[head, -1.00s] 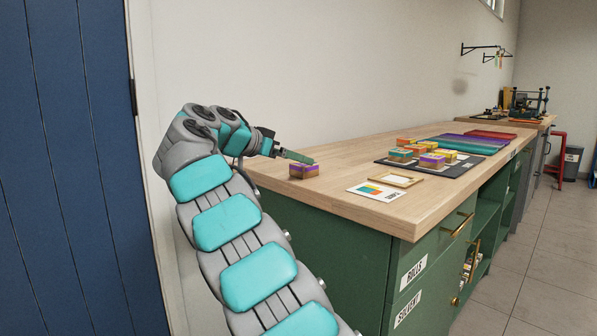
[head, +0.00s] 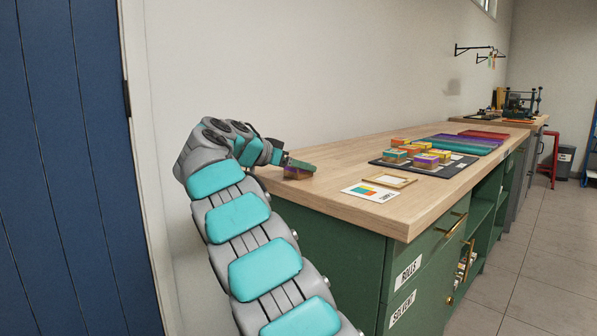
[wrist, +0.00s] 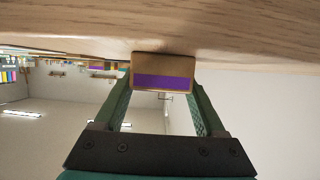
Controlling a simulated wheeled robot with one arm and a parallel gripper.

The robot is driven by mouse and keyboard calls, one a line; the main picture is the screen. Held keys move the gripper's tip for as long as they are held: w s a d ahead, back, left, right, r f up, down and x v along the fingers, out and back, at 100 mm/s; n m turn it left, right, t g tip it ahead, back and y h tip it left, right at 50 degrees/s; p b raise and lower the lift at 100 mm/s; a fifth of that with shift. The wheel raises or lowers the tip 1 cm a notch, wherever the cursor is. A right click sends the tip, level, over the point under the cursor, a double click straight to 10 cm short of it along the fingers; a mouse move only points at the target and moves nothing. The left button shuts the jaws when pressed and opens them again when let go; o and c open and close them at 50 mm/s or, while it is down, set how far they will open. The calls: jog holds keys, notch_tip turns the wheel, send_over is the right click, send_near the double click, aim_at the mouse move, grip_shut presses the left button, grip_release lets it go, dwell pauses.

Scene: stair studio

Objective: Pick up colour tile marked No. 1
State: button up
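A small block-like tile with purple and tan-orange sides (head: 297,175) sits on the near left part of the wooden bench. No number can be read on it. In the wrist view the tile (wrist: 164,81) shows a brown face with a purple band, at the far end of my gripper (wrist: 163,93). The two green fingers are spread wide, one on each side of the tile. I cannot tell whether they touch it. In the head view my gripper (head: 300,164) reaches over the tile and partly hides it.
On the bench (head: 345,212) lie a sample card (head: 369,193), a small frame (head: 390,180) and a dark mat (head: 452,170) with several other coloured tiles. Coloured sheets (head: 466,144) lie further back. A wall is behind the bench, a blue door (head: 65,170) at left.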

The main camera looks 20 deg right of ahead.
jog(key=c, duration=0.8)
jog(key=shift+c, duration=0.2)
jog(key=shift+r, duration=0.1)
